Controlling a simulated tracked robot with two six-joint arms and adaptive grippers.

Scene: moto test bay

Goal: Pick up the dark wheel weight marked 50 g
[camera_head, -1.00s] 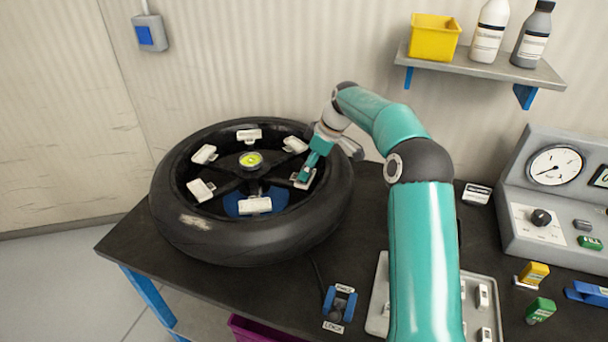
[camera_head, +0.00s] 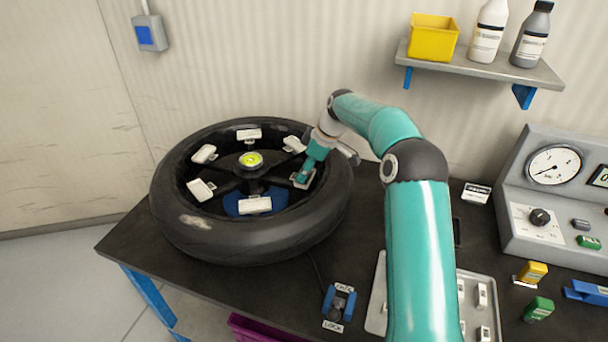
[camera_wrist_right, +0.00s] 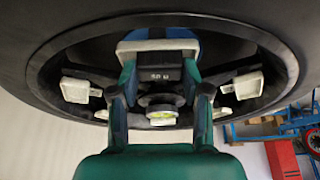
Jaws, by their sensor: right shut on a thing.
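The dark wheel weight (camera_wrist_right: 158,73) shows in the right wrist view as a dark block with pale marking, too small to read surely. It lies against a white pad inside the wheel rim. My right gripper (camera_wrist_right: 160,88) is shut on it, one teal finger at each side. In the head view my right gripper (camera_head: 302,179) reaches down inside the right side of the black-tyred wheel (camera_head: 250,240), and its fingers mostly hide the weight. I cannot tell whether the weight is clear of the pad. My left gripper is not in view.
Several other white pads (camera_head: 255,205) sit around the rim, with a yellow-green hub level (camera_head: 250,159) at the centre. A blue lock clamp (camera_head: 340,304), grey tray (camera_head: 376,300) and gauge console (camera_head: 550,235) stand on the bench. A shelf (camera_head: 480,68) holds a yellow bin and bottles.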

